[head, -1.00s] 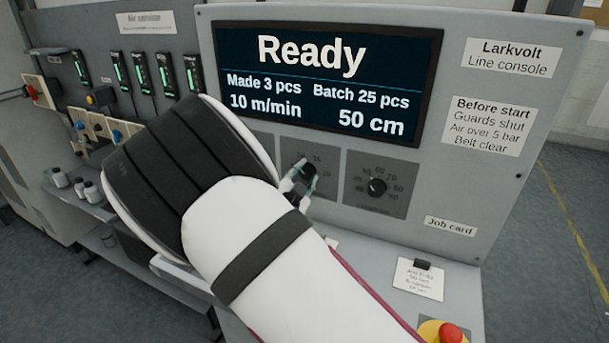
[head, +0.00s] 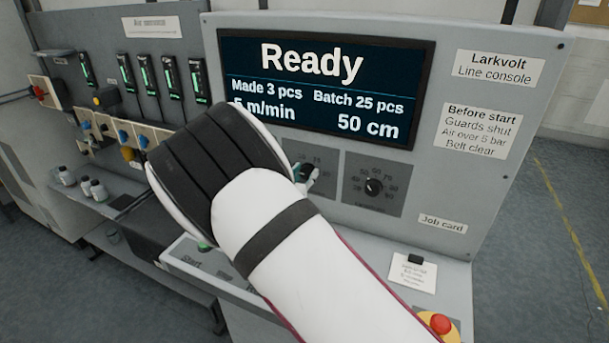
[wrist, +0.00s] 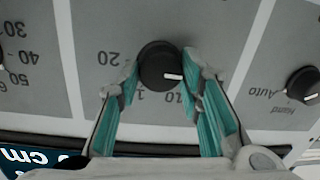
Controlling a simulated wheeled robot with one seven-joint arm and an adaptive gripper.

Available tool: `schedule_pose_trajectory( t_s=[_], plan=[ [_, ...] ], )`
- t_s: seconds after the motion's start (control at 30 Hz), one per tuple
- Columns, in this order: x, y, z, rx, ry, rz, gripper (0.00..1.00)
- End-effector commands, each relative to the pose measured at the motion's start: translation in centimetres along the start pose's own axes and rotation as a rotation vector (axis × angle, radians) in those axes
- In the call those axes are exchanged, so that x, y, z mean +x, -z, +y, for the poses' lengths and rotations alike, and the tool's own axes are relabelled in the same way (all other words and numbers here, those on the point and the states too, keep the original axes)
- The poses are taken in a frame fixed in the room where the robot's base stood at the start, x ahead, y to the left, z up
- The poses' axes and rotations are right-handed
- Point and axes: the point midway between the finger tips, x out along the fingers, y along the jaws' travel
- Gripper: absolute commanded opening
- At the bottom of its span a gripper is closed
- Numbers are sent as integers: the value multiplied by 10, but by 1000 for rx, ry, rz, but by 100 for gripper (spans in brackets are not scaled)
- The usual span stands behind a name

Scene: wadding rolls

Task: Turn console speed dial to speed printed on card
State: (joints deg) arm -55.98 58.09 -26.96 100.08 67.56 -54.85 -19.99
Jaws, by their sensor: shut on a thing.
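The speed dial, a round black knob (wrist: 160,66) with a white pointer mark, sits between my gripper's (wrist: 163,82) teal-padded fingers in the wrist view. The fingers are shut on it. Numbers 20 and 10 show on its scale; others are partly hidden. The pointer aims right and slightly down in that upside-down view. In the head view the dial (head: 304,173) is partly hidden by my gripper. The console screen (head: 322,85) reads Ready, 50 cm and a speed ending in 5 m/min, its left edge close behind my wrist. The job card (head: 413,272) has print too small to read.
A second dial (head: 374,187) for length is just right of the gripped one. A Hand/Auto knob (wrist: 303,85) lies on its other side. A red stop button (head: 441,324) stands at the console's lower right, and a green button (head: 204,246) at lower left.

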Motion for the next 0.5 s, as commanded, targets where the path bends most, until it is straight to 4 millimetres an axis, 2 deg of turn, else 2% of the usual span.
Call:
schedule_pose_trajectory(
  t_s=[0.5],
  plan=[
    [1, 0, 0, -78, -6, -3, 6]
  ],
)
